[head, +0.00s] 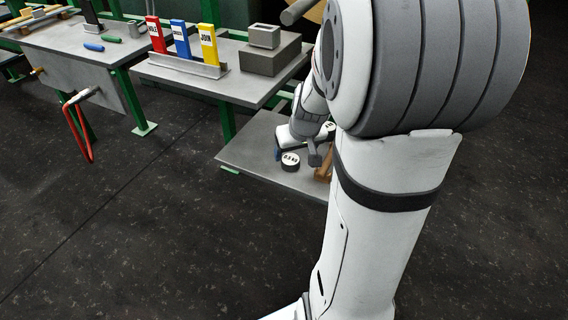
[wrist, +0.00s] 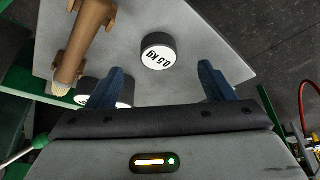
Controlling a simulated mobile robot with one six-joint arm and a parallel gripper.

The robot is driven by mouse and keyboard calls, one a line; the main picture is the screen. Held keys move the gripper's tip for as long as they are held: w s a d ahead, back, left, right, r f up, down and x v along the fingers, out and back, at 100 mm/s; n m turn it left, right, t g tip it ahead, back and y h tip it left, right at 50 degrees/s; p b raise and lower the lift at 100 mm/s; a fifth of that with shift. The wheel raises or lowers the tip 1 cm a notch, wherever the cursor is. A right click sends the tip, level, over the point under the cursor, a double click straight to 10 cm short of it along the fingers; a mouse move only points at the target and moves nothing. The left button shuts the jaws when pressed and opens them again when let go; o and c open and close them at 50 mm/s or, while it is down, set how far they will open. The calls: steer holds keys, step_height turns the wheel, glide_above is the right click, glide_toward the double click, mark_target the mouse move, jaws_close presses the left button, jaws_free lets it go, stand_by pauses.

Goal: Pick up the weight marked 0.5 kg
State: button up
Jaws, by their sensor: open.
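The weight marked 0.5 kg (wrist: 159,51) is a short dark cylinder with a white top and black lettering. It stands on the grey lower shelf (wrist: 215,40). In the head view a weight (head: 290,162) with a white labelled top sits just in front of my gripper (head: 298,153). In the wrist view my gripper (wrist: 161,68) is open, its two blue fingers apart. The weight lies ahead of the gap between the fingertips, with nothing held. Another white-topped weight (wrist: 125,92) is partly hidden behind the left finger.
A brown wooden object (wrist: 85,35) lies left of the weight. The upper bench (head: 180,75) carries red, blue and yellow blocks (head: 180,40) and grey blocks (head: 270,57). A red-handled item (head: 80,125) hangs from the left bench. Green legs support the benches.

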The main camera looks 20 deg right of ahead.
mark_target(291, 159)
steer(key=b+x, duration=0.1)
steer(key=x, duration=0.1)
steer(key=b+x, duration=0.1)
steer(key=x, duration=0.2)
steer(key=b+x, duration=0.1)
steer(key=x, duration=0.1)
steer(key=shift+w+d, duration=0.15)
steer(key=shift+w, duration=0.25)
steer(key=c, duration=1.4)
steer(key=shift+r, duration=0.1)
